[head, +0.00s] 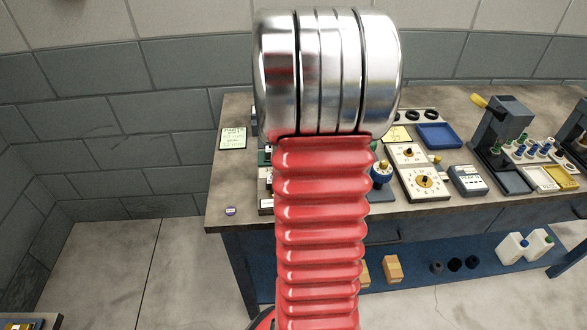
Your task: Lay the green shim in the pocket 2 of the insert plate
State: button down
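I cannot make out the green shim or the insert plate with its pocket 2. My red ribbed arm and its large silver joint stand in front of the left part of the workbench (238,180) and hide much of it. Some partly hidden items (265,190) show just left of the arm, with a bit of dark green among them, too small to identify. My gripper is not in the head view, so its opening and any contents do not show.
The bench carries a sign (233,138), a small purple-white item (230,211) near the front edge, dial boards (426,192), a blue tray (439,135), a grey boxy device (468,180) and a dark press (500,125). White jugs (511,249) stand on the lower shelf.

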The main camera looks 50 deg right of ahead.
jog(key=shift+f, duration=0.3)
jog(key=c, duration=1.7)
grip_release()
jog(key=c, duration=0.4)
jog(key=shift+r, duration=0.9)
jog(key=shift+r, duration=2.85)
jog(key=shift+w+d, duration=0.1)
